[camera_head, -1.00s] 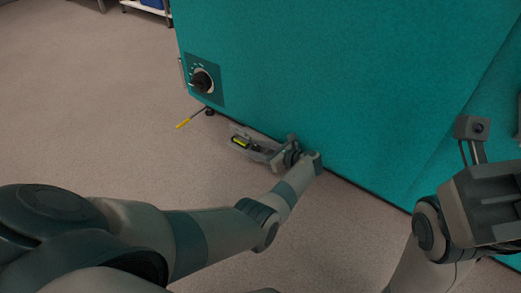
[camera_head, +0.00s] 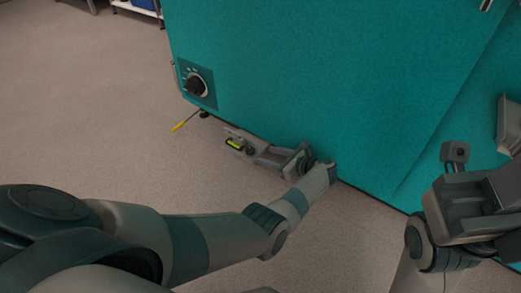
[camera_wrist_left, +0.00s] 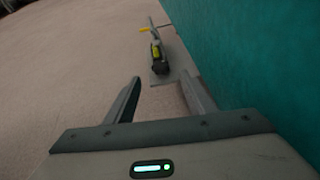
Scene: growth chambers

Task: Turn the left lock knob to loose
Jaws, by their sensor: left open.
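A small black block with a yellow-green face (camera_head: 235,144) sits low beside the teal cabinet; it also shows in the left wrist view (camera_wrist_left: 157,55), above a flat grey plate (camera_wrist_left: 172,92). I cannot tell whether this block is the lock knob. A yellow-tipped lever (camera_head: 182,123) points out near the floor beyond it and shows at the top of the left wrist view (camera_wrist_left: 148,27). My left gripper (camera_wrist_left: 160,84) is open, its fingers spread, with the block ahead between them. My right gripper (camera_head: 470,208) is at the right; its fingers cannot be made out.
The teal cabinet (camera_head: 300,80) stands close beside my left arm. A black rotary dial (camera_head: 195,85) is on its panel above the lever. A small black foot (camera_head: 204,114) is under its corner. The carpeted floor (camera_head: 80,110) to the left is clear.

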